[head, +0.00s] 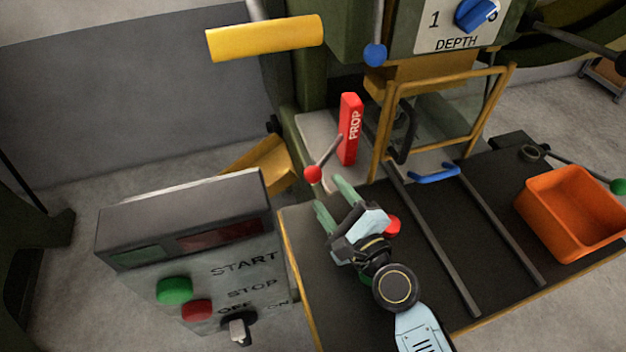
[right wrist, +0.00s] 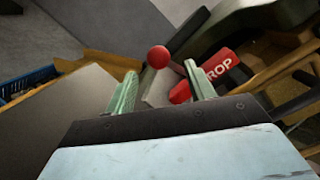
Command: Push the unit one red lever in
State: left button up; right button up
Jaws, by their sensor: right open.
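The red lever shows as a red ball knob (head: 313,173) on a thin grey rod, beside the red PROP block (head: 349,128) at the back left of the machine table. In the right wrist view the red knob (right wrist: 159,57) sits just beyond and between the fingertips, and the PROP block (right wrist: 204,76) is behind the right finger. My right gripper (head: 331,192) is open and empty, its green fingers pointing at the knob from the near side. I see no clear contact. A second red knob (head: 392,225) is partly hidden behind my right gripper. My left gripper is not in view.
A control box (head: 184,218) with green and red buttons stands at the left. A guard frame (head: 377,140) with a blue handle (head: 434,174) rises behind the table rails. An orange bin (head: 566,205) sits at the right. A yellow bar (head: 264,38) is overhead.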

aim_at(318, 181)
jog(key=shift+w+f, duration=0.1)
jog(key=shift+f, duration=0.15)
jog(key=shift+w+a, duration=0.2)
jog(key=shift+w, duration=0.15)
jog(key=x, duration=0.5)
jog(key=shift+a+b, duration=0.1)
jog(key=shift+b, duration=0.2)
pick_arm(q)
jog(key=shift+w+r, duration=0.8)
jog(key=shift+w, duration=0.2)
pick_arm(e)
jog(key=shift+w+a, duration=0.3)
jog(key=shift+w, duration=0.35)
